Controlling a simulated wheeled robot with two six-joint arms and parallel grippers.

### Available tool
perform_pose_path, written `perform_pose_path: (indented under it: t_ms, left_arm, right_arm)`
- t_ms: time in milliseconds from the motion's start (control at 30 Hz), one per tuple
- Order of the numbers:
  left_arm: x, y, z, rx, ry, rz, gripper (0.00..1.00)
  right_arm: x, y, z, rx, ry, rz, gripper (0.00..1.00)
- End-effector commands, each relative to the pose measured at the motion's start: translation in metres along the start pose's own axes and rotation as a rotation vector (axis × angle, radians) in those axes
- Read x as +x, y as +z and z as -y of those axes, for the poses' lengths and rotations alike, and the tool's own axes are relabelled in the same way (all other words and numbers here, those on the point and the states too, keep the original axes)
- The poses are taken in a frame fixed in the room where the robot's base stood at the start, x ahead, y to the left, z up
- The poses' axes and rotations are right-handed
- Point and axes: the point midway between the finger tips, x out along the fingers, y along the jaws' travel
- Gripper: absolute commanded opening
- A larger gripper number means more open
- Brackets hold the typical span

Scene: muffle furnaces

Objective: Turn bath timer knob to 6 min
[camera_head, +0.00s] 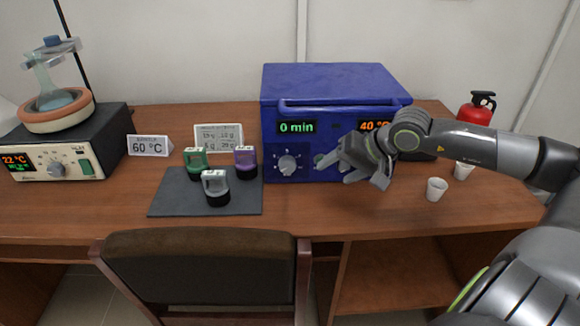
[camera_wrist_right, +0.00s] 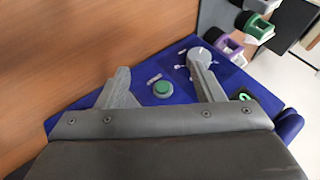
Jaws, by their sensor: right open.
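The blue bath (camera_head: 335,84) stands on the desk, its display (camera_head: 297,127) reading 0 min. Below that display is the white timer knob (camera_head: 287,164) with marks around it. My right gripper (camera_head: 336,168) is in front of the bath's panel, to the right of the knob. It is open, and nothing shows held between its fingers. In the right wrist view, the knob (camera_wrist_right: 197,54) is partly hidden behind one finger. A green button (camera_wrist_right: 162,88) shows between the fingers. I cannot tell whether the finger touches the knob. My left gripper is not in view.
A dark mat (camera_head: 165,204) with several handled weights lies left of the bath. A heater with a flask (camera_head: 62,98) stands at far left. White cups (camera_head: 436,189) and a red extinguisher (camera_head: 476,108) are at right. A chair (camera_head: 205,270) stands in front.

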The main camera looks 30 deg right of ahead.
Motion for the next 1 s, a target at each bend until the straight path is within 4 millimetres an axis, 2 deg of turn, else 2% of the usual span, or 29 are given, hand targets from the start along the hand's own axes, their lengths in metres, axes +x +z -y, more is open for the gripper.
perform_pose_path:
  t_ms: [167, 633, 1000]
  left_arm:
    - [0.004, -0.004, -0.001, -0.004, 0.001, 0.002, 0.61]
    - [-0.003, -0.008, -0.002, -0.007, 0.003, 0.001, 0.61]
    - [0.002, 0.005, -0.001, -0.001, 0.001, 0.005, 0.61]
  right_arm:
    - [0.009, -0.002, 0.010, -0.001, -0.009, 0.005, 0.61]
    - [0.031, -0.017, 0.035, 0.002, -0.008, 0.004, 0.61]
    - [0.056, -0.032, 0.061, 0.003, -0.008, 0.005, 0.61]
